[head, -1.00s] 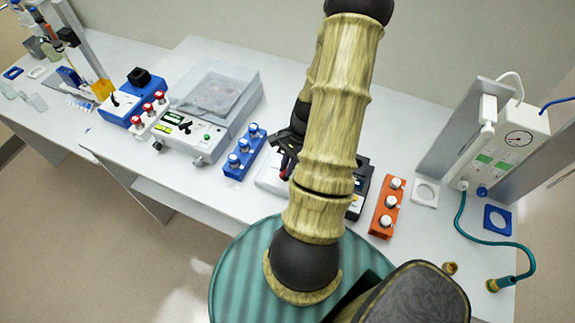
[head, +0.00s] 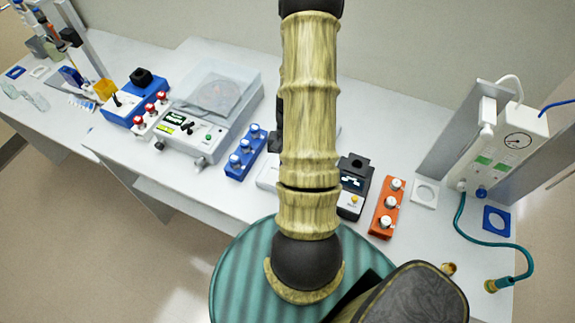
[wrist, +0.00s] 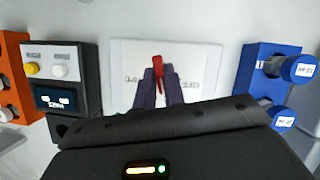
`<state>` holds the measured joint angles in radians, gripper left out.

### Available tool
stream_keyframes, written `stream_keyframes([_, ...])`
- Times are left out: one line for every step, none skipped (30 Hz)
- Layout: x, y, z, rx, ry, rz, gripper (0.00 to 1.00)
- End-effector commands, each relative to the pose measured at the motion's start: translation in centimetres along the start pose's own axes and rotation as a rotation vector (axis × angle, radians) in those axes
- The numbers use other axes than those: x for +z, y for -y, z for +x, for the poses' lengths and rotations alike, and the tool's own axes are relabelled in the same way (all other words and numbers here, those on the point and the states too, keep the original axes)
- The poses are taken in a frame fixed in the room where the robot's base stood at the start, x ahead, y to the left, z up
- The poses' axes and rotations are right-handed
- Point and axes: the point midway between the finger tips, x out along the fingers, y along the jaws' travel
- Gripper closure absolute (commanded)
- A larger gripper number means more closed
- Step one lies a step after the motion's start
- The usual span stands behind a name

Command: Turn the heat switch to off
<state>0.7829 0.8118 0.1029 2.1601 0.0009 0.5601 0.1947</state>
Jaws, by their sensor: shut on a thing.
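The heat switch shows in the wrist view as a narrow red lever (wrist: 158,62) on a flat white panel (wrist: 205,58). Small dark lettering lies on both sides of the lever, too blurred to read. My gripper (wrist: 158,75) has its two purple fingers closed around the lever, which points nearly straight up and down in the wrist view. In the head view, a corner of the white panel (head: 267,176) shows left of my arm. My arm hides the gripper and the lever there.
A blue rack with white-capped vials (head: 246,152) stands left of the panel. To its right are a black device with a lit display (head: 354,186) and an orange rack (head: 387,208). A larger white instrument (head: 185,132) stands further left.

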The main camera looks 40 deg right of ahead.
Motion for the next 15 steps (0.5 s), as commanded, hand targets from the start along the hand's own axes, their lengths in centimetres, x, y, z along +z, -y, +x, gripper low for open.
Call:
stream_keyframes([-0.14, 0.08, -0.19, 0.011, -0.006, -0.025, 1.0])
stream_keyframes([-0.14, 0.12, -0.19, 0.016, -0.006, -0.038, 1.0])
stream_keyframes([-0.13, 0.14, -0.19, 0.022, -0.006, -0.052, 1.0])
stream_keyframes([-0.13, 0.15, -0.19, 0.026, -0.006, -0.062, 1.0])
stream_keyframes([-0.13, 0.16, -0.19, 0.029, -0.006, -0.07, 1.0])
stream_keyframes([-0.13, 0.17, -0.19, 0.033, -0.007, -0.081, 1.0])
stream_keyframes([-0.13, 0.17, -0.19, 0.036, -0.007, -0.087, 1.0])
stream_keyframes([-0.13, 0.17, -0.2, 0.038, -0.007, -0.092, 1.0])
stream_keyframes([-0.13, 0.17, -0.2, 0.04, -0.007, -0.097, 1.0])
stream_keyframes([-0.14, 0.17, -0.2, 0.041, -0.007, -0.099, 1.0])
stream_keyframes([-0.14, 0.17, -0.2, 0.041, -0.007, -0.101, 1.0])
stream_keyframes([-0.15, 0.16, -0.21, 0.042, -0.007, -0.102, 1.0])
stream_keyframes([-0.15, 0.16, -0.21, 0.042, -0.007, -0.102, 1.0])
stream_keyframes([-0.15, 0.16, -0.22, 0.042, -0.007, -0.102, 1.0])
stream_keyframes([-0.16, 0.15, -0.22, 0.042, -0.007, -0.102, 1.0])
